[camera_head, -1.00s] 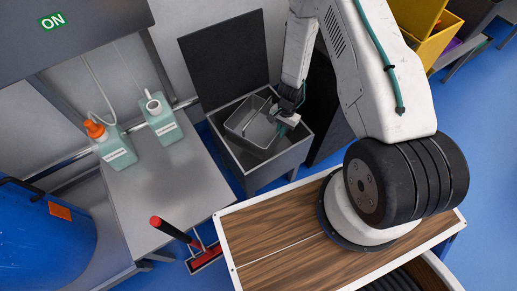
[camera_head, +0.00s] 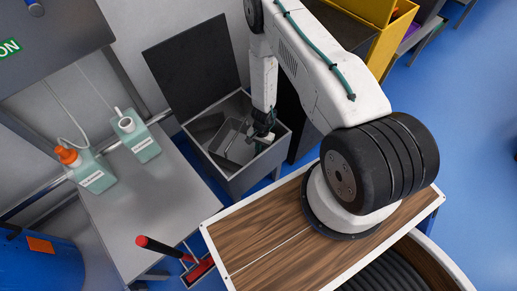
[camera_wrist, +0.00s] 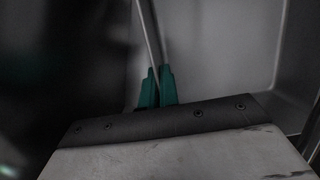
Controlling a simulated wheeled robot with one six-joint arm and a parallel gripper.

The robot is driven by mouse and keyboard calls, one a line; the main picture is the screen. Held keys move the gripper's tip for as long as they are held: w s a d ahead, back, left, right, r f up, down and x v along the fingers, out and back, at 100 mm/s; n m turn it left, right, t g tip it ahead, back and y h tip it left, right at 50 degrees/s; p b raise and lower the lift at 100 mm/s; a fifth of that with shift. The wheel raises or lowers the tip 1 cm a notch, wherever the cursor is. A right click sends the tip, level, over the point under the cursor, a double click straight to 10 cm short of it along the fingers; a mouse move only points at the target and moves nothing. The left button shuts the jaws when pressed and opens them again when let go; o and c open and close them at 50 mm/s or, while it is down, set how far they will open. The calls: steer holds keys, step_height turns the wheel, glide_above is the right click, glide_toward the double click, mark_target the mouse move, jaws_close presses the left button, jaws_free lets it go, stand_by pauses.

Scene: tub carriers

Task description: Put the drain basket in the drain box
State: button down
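The drain box (camera_head: 240,182) is a grey metal box with its dark lid (camera_head: 197,62) standing open at the back. The drain basket (camera_head: 226,139), a grey metal tub, is inside the box opening, below the rim and slightly tilted. My gripper (camera_head: 262,137) is at the basket's right side, inside the box mouth. In the wrist view, the two teal fingertips (camera_wrist: 156,88) are closed together on the basket's thin wall (camera_wrist: 148,35). The basket's underside is hidden, so I cannot tell whether it touches the box floor.
A grey table (camera_head: 150,205) with two green bottles, one orange-capped (camera_head: 91,172) and one white-capped (camera_head: 138,138), stands left of the box. A red squeegee (camera_head: 195,268) is in front. Yellow bins (camera_head: 375,45) stand at the back right.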

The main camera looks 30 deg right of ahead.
steer(key=shift+f, duration=0.15)
steer(key=c, duration=1.7)
jaws_free()
steer(key=w+r+n+t, duration=0.1)
steer(key=w+r, duration=0.2)
steer(key=r, duration=1.3)
steer(key=w+r+n, duration=0.2)
steer(key=w+r, duration=0.2)
steer(key=r, duration=1.2)
steer(key=s+a+r+n, duration=0.2)
steer(key=r, duration=0.7)
steer(key=s+a+r+n, duration=0.1)
steer(key=s+a+r, duration=0.1)
steer(key=r, duration=0.8)
steer(key=s+r+n+t, duration=0.1)
steer(key=s+r+n, duration=0.2)
steer(key=s+r, duration=1.1)
steer(key=s, duration=0.2)
steer(key=s+r+n+h, duration=0.1)
steer(key=s+r, duration=0.1)
steer(key=s, duration=0.3)
steer(key=s+r+n+h, duration=0.1)
steer(key=s+r, duration=0.2)
steer(key=s, duration=0.2)
steer(key=shift+d+t, duration=0.2)
steer(key=shift+t, duration=0.1)
